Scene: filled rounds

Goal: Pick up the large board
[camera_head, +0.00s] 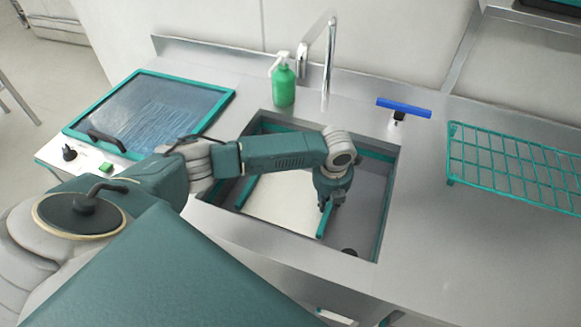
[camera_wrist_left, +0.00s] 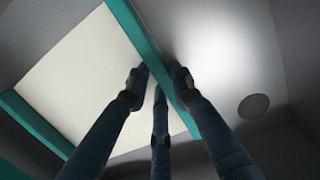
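The large board (camera_head: 275,205) is a pale flat panel with teal edge strips, lying in the sink. It fills much of the left wrist view (camera_wrist_left: 75,60). My left gripper (camera_head: 328,203) reaches down into the sink at the board's right edge. In the left wrist view its fingers (camera_wrist_left: 158,82) stand on both sides of the teal strip, very close to it. I cannot tell whether they press on it. The arm hides part of the board's far side. My right gripper is not in view.
The sink (camera_head: 372,200) has steep walls close around the gripper, and a round drain (camera_wrist_left: 253,106) lies right of the board. A teal rack (camera_head: 515,165) lies right; a glass-topped unit (camera_head: 150,108) lies left.

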